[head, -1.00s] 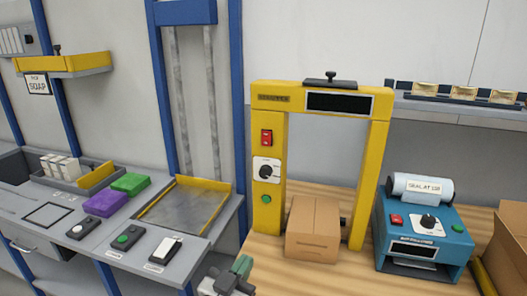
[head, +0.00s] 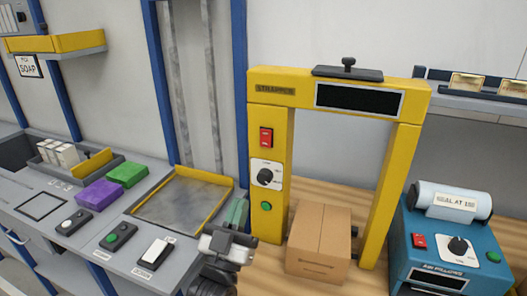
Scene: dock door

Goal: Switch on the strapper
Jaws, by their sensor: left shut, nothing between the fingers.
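The strapper (head: 264,105) is a yellow arch on the wooden bench, with a dark, blank display (head: 357,98) on its top beam. Its left post carries a red rocker switch (head: 266,137), a black knob on a white dial plate (head: 265,175) and a green button (head: 266,206). A closed cardboard box (head: 319,240) sits at the foot of the arch. My left gripper (head: 237,213) is shut and empty, in front of and below the left post, apart from the switch. My right gripper is not in view.
A blue machine (head: 445,240) with a white roll, its own red switch, knob and green button stands to the right. To the left is a grey counter with a yellow-edged tray (head: 182,205), purple and green blocks and several small switch boxes.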

